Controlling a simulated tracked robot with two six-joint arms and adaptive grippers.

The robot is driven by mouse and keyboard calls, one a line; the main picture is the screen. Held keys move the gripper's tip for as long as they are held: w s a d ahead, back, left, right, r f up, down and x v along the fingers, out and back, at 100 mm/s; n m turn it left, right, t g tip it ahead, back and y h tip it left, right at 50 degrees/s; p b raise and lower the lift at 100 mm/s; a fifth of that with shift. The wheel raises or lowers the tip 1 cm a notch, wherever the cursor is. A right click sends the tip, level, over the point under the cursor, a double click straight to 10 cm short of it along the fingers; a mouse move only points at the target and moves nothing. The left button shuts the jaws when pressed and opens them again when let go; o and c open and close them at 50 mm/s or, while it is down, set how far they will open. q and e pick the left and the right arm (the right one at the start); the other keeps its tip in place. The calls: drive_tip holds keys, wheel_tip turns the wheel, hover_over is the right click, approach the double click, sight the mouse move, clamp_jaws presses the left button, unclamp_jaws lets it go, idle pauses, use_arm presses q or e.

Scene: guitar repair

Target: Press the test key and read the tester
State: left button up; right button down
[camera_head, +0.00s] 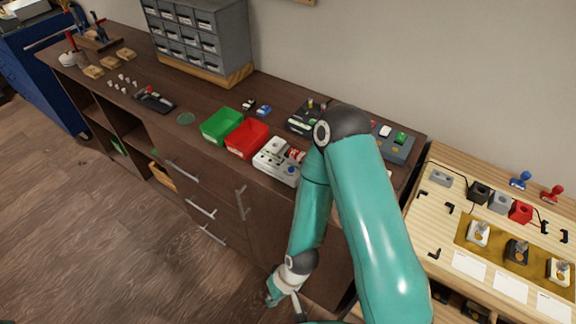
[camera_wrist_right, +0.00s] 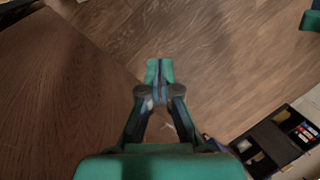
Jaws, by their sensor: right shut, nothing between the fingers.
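My right gripper (camera_head: 275,297) hangs low in front of the cabinet, below the counter top. Its fingers are together and empty, and they also show shut in the right wrist view (camera_wrist_right: 160,72), over the floor. A light grey device (camera_head: 277,160) with knobs and a red part sits at the counter's front edge. A dark device (camera_head: 301,120) stands behind it, and a grey box (camera_head: 397,150) with white and green parts is further right. I cannot tell which one is the tester or where its test key is. My right arm hides part of this area. My left gripper is out of view.
A green bin (camera_head: 222,125) and a red bin (camera_head: 247,138) stand left of the light grey device. A drawer cabinet (camera_head: 205,40) stands behind. A wooden bench (camera_head: 445,235) with stamps and small parts is at right. Open floor (camera_head: 110,220) lies in front.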

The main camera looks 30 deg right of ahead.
sight(293, 170)
drive_tip(key=shift+w, duration=0.1)
drive_tip(key=w+d+r+m+t+p, duration=0.1)
drive_tip(key=w+d+r+m+t, duration=0.1)
drive_tip(key=w+d+r+m, duration=0.2)
drive_tip(key=w+d+r+m+t+h+p, duration=0.1)
drive_tip(key=w+d+r+m, duration=0.4)
drive_tip(key=r, duration=0.6)
drive_tip(key=w+d+r+m+t+h+p, duration=0.1)
drive_tip(key=w+d+r+m+t, duration=0.2)
drive_tip(key=w+r+m, duration=0.4)
drive_tip(key=shift+w+d+r+m, duration=0.2)
drive_tip(key=shift+w+d+m, duration=0.3)
drive_tip(key=shift+w+d, duration=0.3)
drive_tip(key=d+r+m+t, duration=0.1)
drive_tip(key=d+r+m, duration=0.1)
drive_tip(key=r, duration=0.3)
drive_tip(key=w+d+r+m+t+h, duration=0.1)
drive_tip(key=d+r+m, duration=0.2)
drive_tip(key=r+m, duration=0.2)
drive_tip(key=shift+w+d+r+t+p, duration=0.3)
drive_tip(key=shift+d+r+p, duration=0.05)
drive_tip(key=shift+r, duration=0.2)
drive_tip(key=shift+f, duration=0.15)
wheel_tip(293, 170, down, 8)
drive_tip(key=b, duration=0.6)
drive_tip(key=shift+b, duration=0.4)
drive_tip(key=shift+f+b, duration=0.3)
drive_tip(key=shift+b, duration=0.15)
